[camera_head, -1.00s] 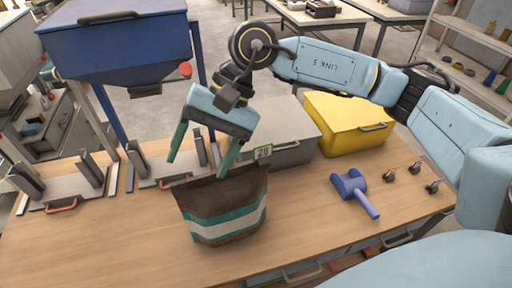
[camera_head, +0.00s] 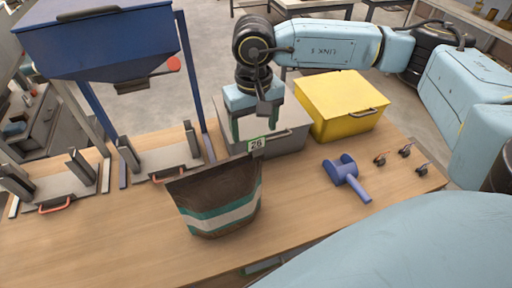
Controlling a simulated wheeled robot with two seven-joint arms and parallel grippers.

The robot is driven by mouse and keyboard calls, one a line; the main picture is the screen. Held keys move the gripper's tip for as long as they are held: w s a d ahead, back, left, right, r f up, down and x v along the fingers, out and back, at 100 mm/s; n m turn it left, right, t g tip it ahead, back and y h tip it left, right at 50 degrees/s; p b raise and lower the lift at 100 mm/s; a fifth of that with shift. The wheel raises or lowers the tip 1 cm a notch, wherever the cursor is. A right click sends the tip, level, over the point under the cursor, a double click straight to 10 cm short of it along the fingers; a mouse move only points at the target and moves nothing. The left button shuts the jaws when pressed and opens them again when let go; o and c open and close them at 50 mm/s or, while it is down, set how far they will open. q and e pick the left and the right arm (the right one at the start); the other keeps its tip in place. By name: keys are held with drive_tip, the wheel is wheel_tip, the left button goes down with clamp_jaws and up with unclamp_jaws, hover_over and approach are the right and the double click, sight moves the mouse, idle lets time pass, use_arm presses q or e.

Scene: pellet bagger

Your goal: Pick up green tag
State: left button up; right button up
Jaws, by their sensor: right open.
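The green tag (camera_head: 256,144) has a pale face with a dark number on it. It stands at the top right corner of an open brown bag (camera_head: 220,199) with teal and white bands, upright on the wooden table. My right gripper (camera_head: 254,130) is open and points down just above and behind the tag, its green fingers partly seen. I cannot tell whether a finger touches the tag. My left gripper is out of view.
A grey box (camera_head: 283,139) stands behind the tag and a yellow box (camera_head: 344,104) to its right. A blue mallet-like tool (camera_head: 347,177) lies right of the bag. Metal clamp plates (camera_head: 165,161) and a blue hopper (camera_head: 105,45) are at left. The front table is clear.

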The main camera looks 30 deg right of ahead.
sight(256, 139)
drive_tip(key=f, duration=0.1)
drive_tip(key=f+p, duration=0.1)
drive_tip(key=f, duration=0.2)
drive_tip(key=shift+d+f, duration=0.2)
drive_tip(key=shift+d, duration=0.05)
drive_tip(key=shift+f, duration=0.3)
drive_tip(key=c, duration=1.2)
drive_tip(key=shift+o, duration=0.2)
drive_tip(key=shift+r, duration=0.1)
